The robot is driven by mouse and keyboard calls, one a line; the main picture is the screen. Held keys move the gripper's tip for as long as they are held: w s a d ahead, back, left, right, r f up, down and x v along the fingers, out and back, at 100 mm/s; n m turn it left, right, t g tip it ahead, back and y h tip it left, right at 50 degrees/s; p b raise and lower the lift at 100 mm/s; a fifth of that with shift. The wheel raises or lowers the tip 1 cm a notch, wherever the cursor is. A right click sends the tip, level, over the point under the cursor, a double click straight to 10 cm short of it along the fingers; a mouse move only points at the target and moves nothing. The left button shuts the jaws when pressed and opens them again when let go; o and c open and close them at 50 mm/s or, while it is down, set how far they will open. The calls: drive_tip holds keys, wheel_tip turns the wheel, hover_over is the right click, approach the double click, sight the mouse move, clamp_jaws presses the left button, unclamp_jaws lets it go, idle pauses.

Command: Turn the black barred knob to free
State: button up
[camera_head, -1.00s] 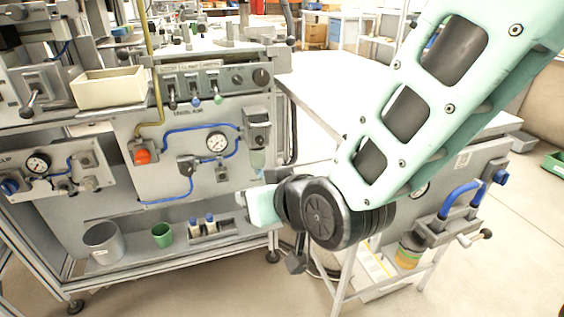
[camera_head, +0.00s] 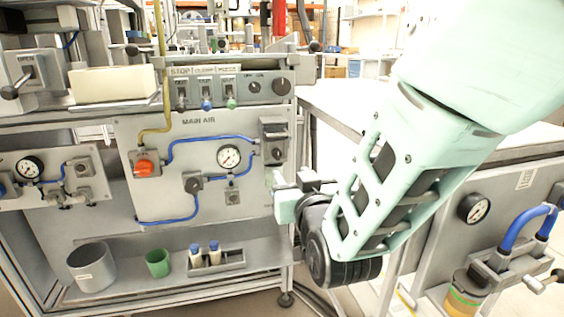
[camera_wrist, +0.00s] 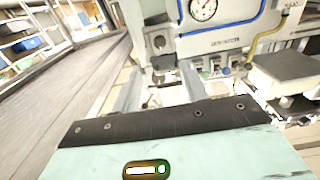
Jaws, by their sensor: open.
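Two dark round knobs sit at the right end of the grey control strip in the head view: a smaller one (camera_head: 254,88) and a larger black one (camera_head: 281,87). I cannot tell a bar or a free mark on either. Another dark knob (camera_head: 192,182) is on the main air panel below. My gripper (camera_head: 298,180) is right of that panel, below the strip and apart from all these knobs. In the wrist view its two pale fingers (camera_wrist: 160,85) are spread with nothing held between them. The wrist view shows the panel upside down.
Switches (camera_head: 206,92) line the strip beside the knobs. A red-orange knob (camera_head: 144,167), a gauge (camera_head: 229,156) and blue hoses are on the panel. A grey box (camera_head: 273,140) juts out near my gripper. A cup (camera_head: 157,262) and bin (camera_head: 92,268) stand on the lower shelf.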

sight(279, 155)
drive_tip(key=b+x, duration=0.2)
drive_tip(key=x, duration=0.8)
drive_tip(key=shift+w, duration=0.2)
clamp_jaws()
